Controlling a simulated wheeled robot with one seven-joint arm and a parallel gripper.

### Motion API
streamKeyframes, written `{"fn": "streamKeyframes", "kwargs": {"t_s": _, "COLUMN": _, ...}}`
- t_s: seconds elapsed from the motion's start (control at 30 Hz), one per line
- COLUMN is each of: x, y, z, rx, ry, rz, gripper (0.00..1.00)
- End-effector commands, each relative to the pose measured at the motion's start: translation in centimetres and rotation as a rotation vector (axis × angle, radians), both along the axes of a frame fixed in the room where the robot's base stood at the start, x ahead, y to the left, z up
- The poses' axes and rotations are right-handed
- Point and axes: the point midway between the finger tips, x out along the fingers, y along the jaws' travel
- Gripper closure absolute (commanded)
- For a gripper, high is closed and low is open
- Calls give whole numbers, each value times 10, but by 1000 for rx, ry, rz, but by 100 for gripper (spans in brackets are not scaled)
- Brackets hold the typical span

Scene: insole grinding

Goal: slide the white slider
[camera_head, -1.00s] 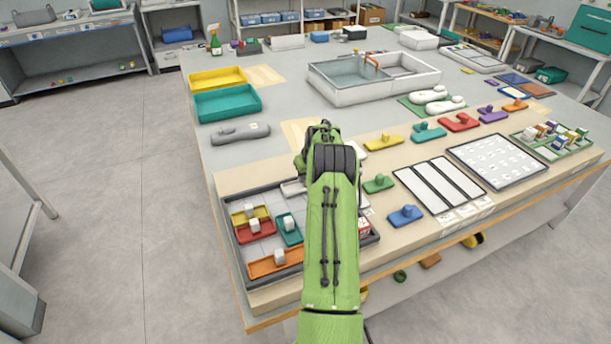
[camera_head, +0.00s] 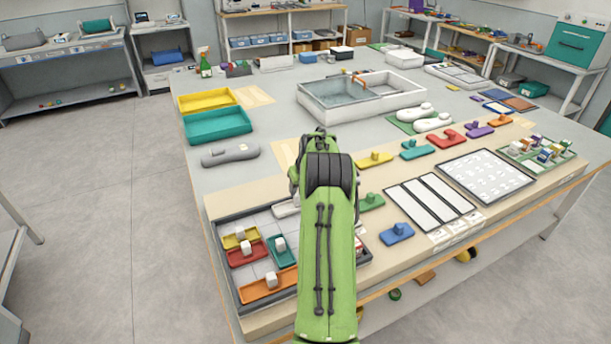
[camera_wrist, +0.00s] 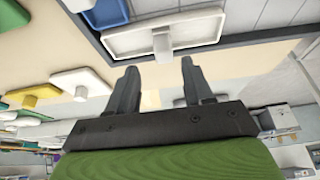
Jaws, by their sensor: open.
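The white slider (camera_wrist: 182,38) is a shallow white tray with a square white handle (camera_wrist: 161,44) standing up from it. It lies in the dark-framed board, along the frame's inner edge in the wrist view. In the head view only a pale end of it (camera_head: 285,208) shows beside my arm. My gripper (camera_wrist: 158,66) is open and empty. Its fingertips point at the slider, and the handle appears between and just beyond them, apart from both fingers. In the head view my arm hides the gripper.
The board (camera_head: 221,258) also holds yellow (camera_head: 230,242), red (camera_head: 236,259), teal (camera_head: 288,259) and orange (camera_head: 290,284) trays, and a blue one (camera_wrist: 108,14). A white knobbed piece (camera_wrist: 88,78) and a yellow one (camera_wrist: 35,94) lie on the table outside it.

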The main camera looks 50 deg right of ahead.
Motion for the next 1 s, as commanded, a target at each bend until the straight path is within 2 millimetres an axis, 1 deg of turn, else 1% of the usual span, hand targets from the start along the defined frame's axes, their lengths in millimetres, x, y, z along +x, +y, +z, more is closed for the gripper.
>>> {"fn": "streamKeyframes", "kwargs": {"t_s": 0.03, "x": -5, "y": 2, "z": 16, "rx": -3, "ry": -2, "rz": -1, "gripper": 49}}
{"fn": "streamKeyframes", "kwargs": {"t_s": 0.2, "x": -22, "y": 10, "z": 60, "rx": -3, "ry": -2, "rz": -3, "gripper": 49}}
{"fn": "streamKeyframes", "kwargs": {"t_s": 0.3, "x": -29, "y": 15, "z": 80, "rx": -2, "ry": -1, "rz": -3, "gripper": 49}}
{"fn": "streamKeyframes", "kwargs": {"t_s": 0.4, "x": -34, "y": 17, "z": 92, "rx": -1, "ry": -1, "rz": -2, "gripper": 49}}
{"fn": "streamKeyframes", "kwargs": {"t_s": 0.53, "x": -36, "y": 19, "z": 97, "rx": 0, "ry": 1, "rz": -2, "gripper": 49}}
{"fn": "streamKeyframes", "kwargs": {"t_s": 1.0, "x": -36, "y": 19, "z": 96, "rx": 0, "ry": 1, "rz": -2, "gripper": 49}}
